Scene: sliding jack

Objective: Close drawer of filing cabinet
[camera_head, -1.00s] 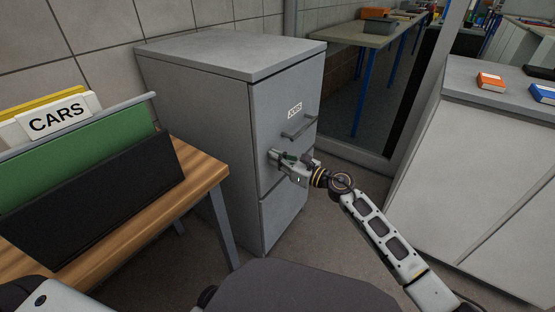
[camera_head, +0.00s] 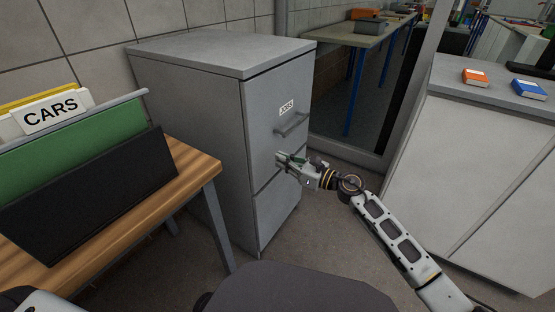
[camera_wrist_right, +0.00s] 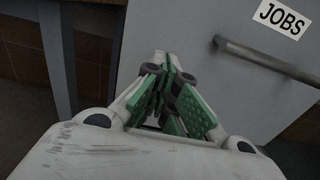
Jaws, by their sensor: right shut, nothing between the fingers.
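The grey filing cabinet (camera_head: 195,120) stands against the tiled wall. Its upper drawer (camera_head: 262,115) has a JOBS label and a bar handle (camera_head: 292,125), and its front looks about flush with the cabinet. The lower drawer (camera_head: 270,215) also looks shut. My right gripper (camera_head: 279,158) is shut and empty in front of the upper drawer's face, below and left of the handle. In the right wrist view, the closed green-padded fingers (camera_wrist_right: 168,65) point at the drawer front, left of the handle (camera_wrist_right: 270,63). Contact cannot be told. My left gripper is not in view.
A wooden table (camera_head: 190,170) with a CARS file holder (camera_head: 95,200) stands left of the cabinet. A dark chair seat (camera_head: 295,290) is at the bottom. A grey counter (camera_head: 450,150) with orange and blue books stands at right. Open floor lies between counter and cabinet.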

